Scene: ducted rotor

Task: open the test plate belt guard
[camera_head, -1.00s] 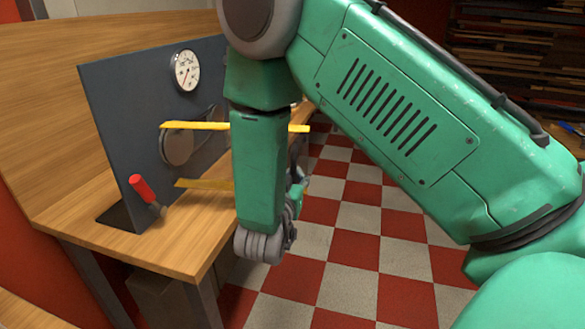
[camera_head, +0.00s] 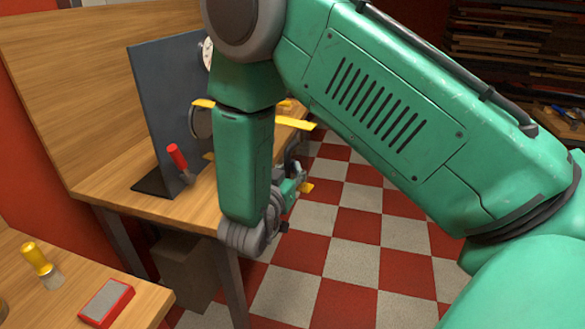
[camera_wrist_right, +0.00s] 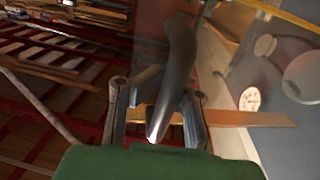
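The dark grey test plate (camera_head: 170,95) stands upright on a wooden bench at left. Yellow guard bars (camera_head: 204,103) reach right from it, past a grey pulley (camera_head: 201,122), partly hidden by my right arm. A dark curved handle (camera_head: 292,149) is at the guard's outer end. In the right wrist view, this grey handle (camera_wrist_right: 180,55) runs between the parted fingers of my right gripper (camera_wrist_right: 165,110). The gripper looks open around it; contact is unclear. A yellow bar (camera_wrist_right: 245,118) passes behind. The right gripper (camera_head: 298,183) is low and small in the head view. My left gripper is not in view.
A red-handled tool (camera_head: 177,157) stands by the plate. A gauge (camera_head: 207,53) is on the plate. A yellow-handled brush (camera_head: 38,260) and a red-grey block (camera_head: 106,302) lie on the nearer bench. The checkered floor (camera_head: 350,230) right of the bench is clear.

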